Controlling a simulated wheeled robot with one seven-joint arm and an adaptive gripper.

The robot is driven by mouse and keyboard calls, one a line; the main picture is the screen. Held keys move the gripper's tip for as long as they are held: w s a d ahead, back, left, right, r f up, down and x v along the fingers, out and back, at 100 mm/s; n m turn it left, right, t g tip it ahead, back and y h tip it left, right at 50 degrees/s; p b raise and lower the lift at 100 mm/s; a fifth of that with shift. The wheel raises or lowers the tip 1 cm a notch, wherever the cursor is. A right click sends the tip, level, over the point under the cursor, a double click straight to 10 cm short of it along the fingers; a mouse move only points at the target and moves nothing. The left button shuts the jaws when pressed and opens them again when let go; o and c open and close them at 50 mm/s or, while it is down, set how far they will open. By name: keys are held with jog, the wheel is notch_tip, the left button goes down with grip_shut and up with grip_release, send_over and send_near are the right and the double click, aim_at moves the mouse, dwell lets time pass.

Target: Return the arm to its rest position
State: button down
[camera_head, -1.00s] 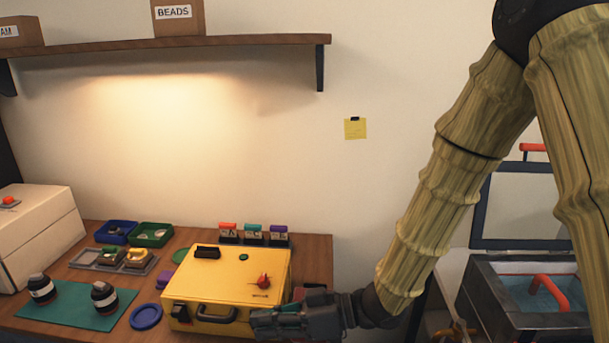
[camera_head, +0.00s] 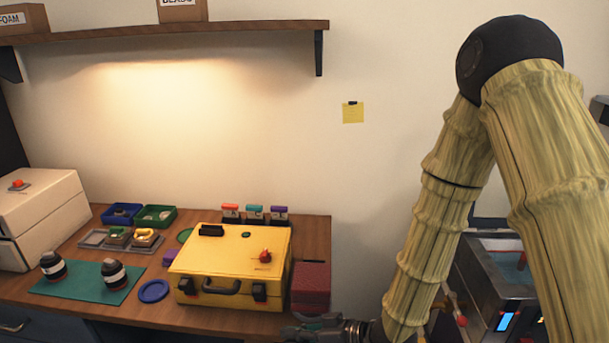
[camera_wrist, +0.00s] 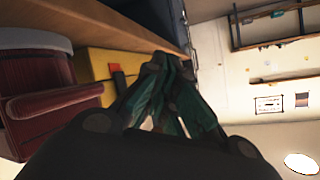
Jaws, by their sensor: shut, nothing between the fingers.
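My gripper (camera_head: 318,326) is at the bottom of the head view, in front of the workbench's front right corner, its tips partly cut off by the frame edge. In the wrist view my gripper (camera_wrist: 165,95) shows its teal fingers together, with nothing between them. My bamboo-like arm bends at a dark elbow joint at the upper right. The closed yellow case (camera_head: 225,270) lies on the bench, left of and beyond my gripper; part of it also shows in the wrist view (camera_wrist: 95,65).
A red box (camera_head: 311,285) stands at the bench's right end. Small bins and a grey tray (camera_head: 93,237) sit behind. A shelf (camera_head: 180,36) hangs above.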

jog(key=s+d+f+m+h, duration=0.35)
jog(key=d+f, duration=0.25)
jog(key=f, duration=0.4)
jog(key=s+d+f+m+h, duration=0.2)
jog(key=s+d+f+h, duration=0.15)
jog(key=d+f, duration=0.4)
jog(key=s+d+f+m+g+h, duration=0.1)
jog(key=s+d+f+g+h, duration=0.1)
jog(key=s+d+f, duration=0.3)
jog(key=s+d+f+m+g+h, duration=0.2)
jog(key=s+d+f, duration=0.4)
jog(key=s, duration=0.6)
jog(key=shift+s+d+f+h, duration=0.2)
jog(key=shift+s+d+h, duration=0.15)
jog(key=shift+h, duration=0.35)
